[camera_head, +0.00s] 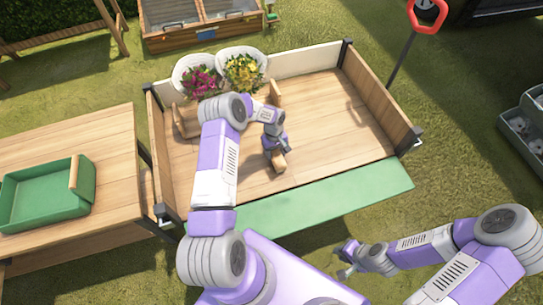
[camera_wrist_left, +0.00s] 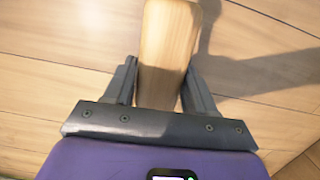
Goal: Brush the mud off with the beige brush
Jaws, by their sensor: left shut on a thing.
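A beige wooden piece, apparently the beige brush (camera_head: 279,161), is held over the wooden bed of the cart. In the left wrist view its long pale body (camera_wrist_left: 168,40) stands between the two fingers. My left gripper (camera_head: 275,146) is shut on it; the fingers also show in the left wrist view (camera_wrist_left: 160,82). Its bristles are not visible, and I cannot tell whether it touches the boards. My right gripper (camera_head: 346,260) is empty, its fingers apart, over the grass in front of the cart. I cannot make out mud clearly on the boards.
Two white pots with pink flowers (camera_head: 198,82) and yellow flowers (camera_head: 243,72) stand at the cart's back left. A wooden table (camera_head: 108,130) with a green tray (camera_head: 40,212) is at left. The bed's right half is clear.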

